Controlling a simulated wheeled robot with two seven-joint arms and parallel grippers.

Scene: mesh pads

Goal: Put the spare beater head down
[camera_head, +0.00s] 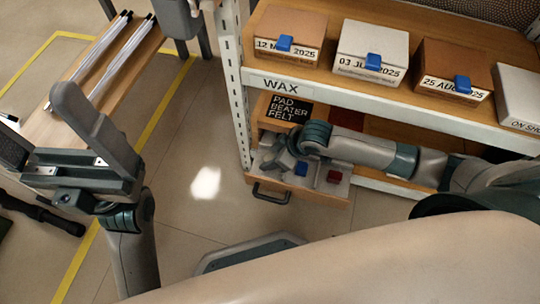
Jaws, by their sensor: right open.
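A wooden drawer (322,193) with a black handle stands pulled out below the shelf, beside a "PAD BEATER FELT" label (288,109). A blue piece (301,169) and a red piece (334,176) lie in its grey interior. My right gripper (282,163) is open over the left part of the drawer, reached from the right. Its fingers blend with grey shapes there, so I cannot single out the spare beater head. My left gripper (40,122) is at the left with its fingers spread, apparently empty, near the wooden bench.
A shelf (330,86) marked "WAX" holds dated boxes with blue clips, above the drawer. The shelf's upright (235,85) stands left of the drawer. A wooden bench (75,119) with white rods is at the left. The floor between is clear.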

